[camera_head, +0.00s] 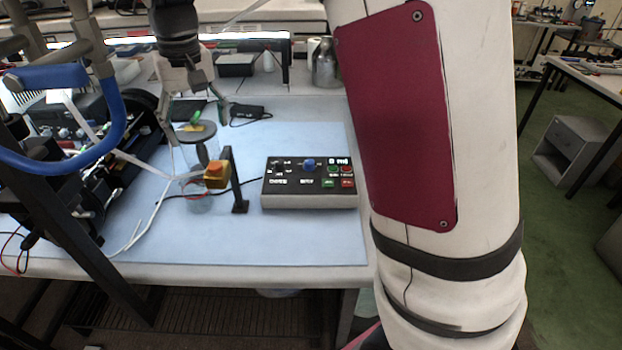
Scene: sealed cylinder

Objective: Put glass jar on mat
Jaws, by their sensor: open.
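A clear glass jar (198,199) with a dark round lid stands upright left of centre; the bench and wires show through its glass. A large light blue mat (300,235) covers the bench top, and the jar's base appears to rest on it. My gripper (197,121) points down over the jar, with its fingers apart on either side of the lid. I cannot tell whether the fingers touch the jar. A small green and yellow thing shows at the lid between them.
A yellow and orange button box (216,174) on a black post (236,185) stands close in front of the jar. A control box (308,182) sits to its right. Dark machinery and a blue handle (68,165) crowd the left. My arm covers the right of centre.

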